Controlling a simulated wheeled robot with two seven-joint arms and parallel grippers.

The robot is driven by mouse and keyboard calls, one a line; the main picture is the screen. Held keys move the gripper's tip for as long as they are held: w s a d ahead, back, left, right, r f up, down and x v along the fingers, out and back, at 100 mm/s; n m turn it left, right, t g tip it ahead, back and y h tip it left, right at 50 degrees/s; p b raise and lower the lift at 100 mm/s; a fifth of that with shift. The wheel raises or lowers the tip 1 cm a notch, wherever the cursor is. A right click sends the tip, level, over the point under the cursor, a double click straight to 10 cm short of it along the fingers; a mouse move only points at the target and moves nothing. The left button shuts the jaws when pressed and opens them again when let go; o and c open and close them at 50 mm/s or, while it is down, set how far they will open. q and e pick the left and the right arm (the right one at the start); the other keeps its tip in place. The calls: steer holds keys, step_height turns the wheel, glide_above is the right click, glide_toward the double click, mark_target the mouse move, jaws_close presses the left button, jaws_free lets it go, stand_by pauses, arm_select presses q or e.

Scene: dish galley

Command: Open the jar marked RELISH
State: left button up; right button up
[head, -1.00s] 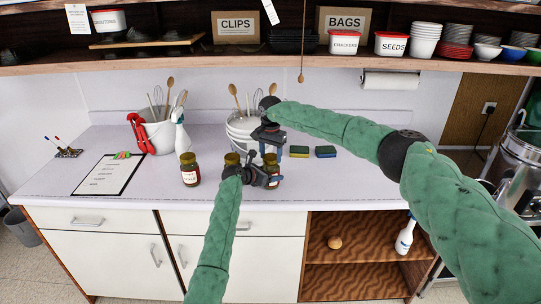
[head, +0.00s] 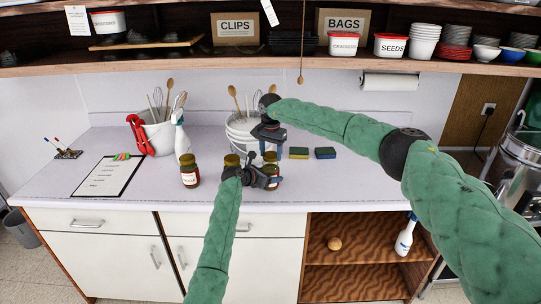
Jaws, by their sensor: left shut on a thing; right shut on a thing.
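Three jars with olive-gold lids stand in a row on the counter: a left jar (head: 190,171) with a red and white label, a middle jar (head: 232,160) mostly behind my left gripper, and a right jar (head: 271,160). The label lettering is too small or too covered to read, so I cannot tell which is RELISH. My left gripper (head: 268,178) is shut on the body of the right jar from the left. My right gripper (head: 271,148) points down over the same jar and is shut at its lid. The lid is largely hidden by the fingers.
Two sponges (head: 312,153) lie to the right. A utensil crock (head: 157,135), a spray bottle (head: 180,137) and a clipboard (head: 107,176) are to the left. A pull cord (head: 301,55) hangs from above. The counter's right part is clear.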

mark_target(270, 155)
steer(key=shift+a+r, duration=0.1)
steer(key=shift+r, duration=0.3)
steer(key=shift+r, duration=2)
arm_select(q)
steer(key=o, duration=2)
steer(key=shift+c, duration=0.2)
steer(key=shift+a, duration=0.1)
arm_select(e)
steer(key=shift+f, duration=0.1)
